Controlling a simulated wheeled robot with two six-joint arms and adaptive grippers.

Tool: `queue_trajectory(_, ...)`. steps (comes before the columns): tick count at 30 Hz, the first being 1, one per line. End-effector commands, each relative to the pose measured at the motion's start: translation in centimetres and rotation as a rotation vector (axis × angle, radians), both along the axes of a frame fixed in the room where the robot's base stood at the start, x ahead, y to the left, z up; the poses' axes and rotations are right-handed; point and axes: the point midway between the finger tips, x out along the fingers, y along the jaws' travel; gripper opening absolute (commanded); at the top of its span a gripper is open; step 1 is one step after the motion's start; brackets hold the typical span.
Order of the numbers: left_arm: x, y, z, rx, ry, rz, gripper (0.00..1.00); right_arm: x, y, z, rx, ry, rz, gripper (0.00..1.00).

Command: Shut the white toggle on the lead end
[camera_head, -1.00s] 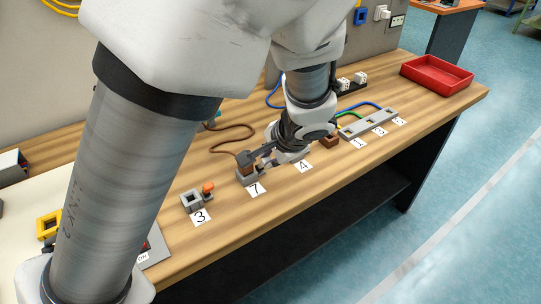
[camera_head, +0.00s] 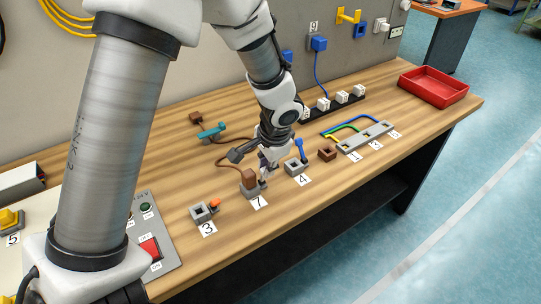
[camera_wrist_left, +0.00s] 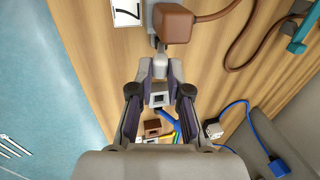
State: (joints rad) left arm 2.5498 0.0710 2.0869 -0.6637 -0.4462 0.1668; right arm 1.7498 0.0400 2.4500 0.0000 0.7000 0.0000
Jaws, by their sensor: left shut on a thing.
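The lead end is a brown plug (camera_head: 249,178) on a brown cable, seated in a grey socket (camera_head: 254,191) by the label 7. The brown plug also shows at the top of the left wrist view (camera_wrist_left: 176,23). A white toggle (camera_wrist_left: 160,64) sticks out beside the plug. My left gripper (camera_wrist_left: 160,73) has its two fingertips on either side of the toggle, shut on it. In the head view, the left gripper (camera_head: 264,173) is just right of the plug, and the toggle is hard to make out. My right gripper is not in view.
Label 4's grey socket (camera_head: 295,166) and an upright blue piece (camera_head: 301,150) stand close right of the gripper. A brown block (camera_head: 327,153) and grey strip (camera_head: 365,137) lie further right. Label 3's socket (camera_head: 201,213) is nearer. The table's front edge is clear.

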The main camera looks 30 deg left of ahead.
Motion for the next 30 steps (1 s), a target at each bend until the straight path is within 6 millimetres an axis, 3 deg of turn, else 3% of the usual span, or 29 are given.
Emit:
queue_trajectory(1,0.0,0.4,1.4,-0.045,0.022,0.006,0.00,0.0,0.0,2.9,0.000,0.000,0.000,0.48)
queue_trajectory(3,0.2,0.9,1.6,-0.106,0.046,0.007,0.00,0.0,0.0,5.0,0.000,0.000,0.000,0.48)
queue_trajectory(7,0.6,1.8,1.4,-0.219,0.092,0.009,0.00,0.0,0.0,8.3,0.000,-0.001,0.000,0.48)
queue_trajectory(11,1.0,2.7,0.7,-0.332,0.137,0.010,0.00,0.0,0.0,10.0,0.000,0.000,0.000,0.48)
queue_trajectory(21,1.9,4.6,-1.0,-0.590,0.242,0.003,0.00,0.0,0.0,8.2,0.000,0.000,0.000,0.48)
queue_trajectory(30,2.1,5.3,-1.3,-0.716,0.297,-0.001,0.00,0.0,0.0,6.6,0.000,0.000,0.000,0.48)
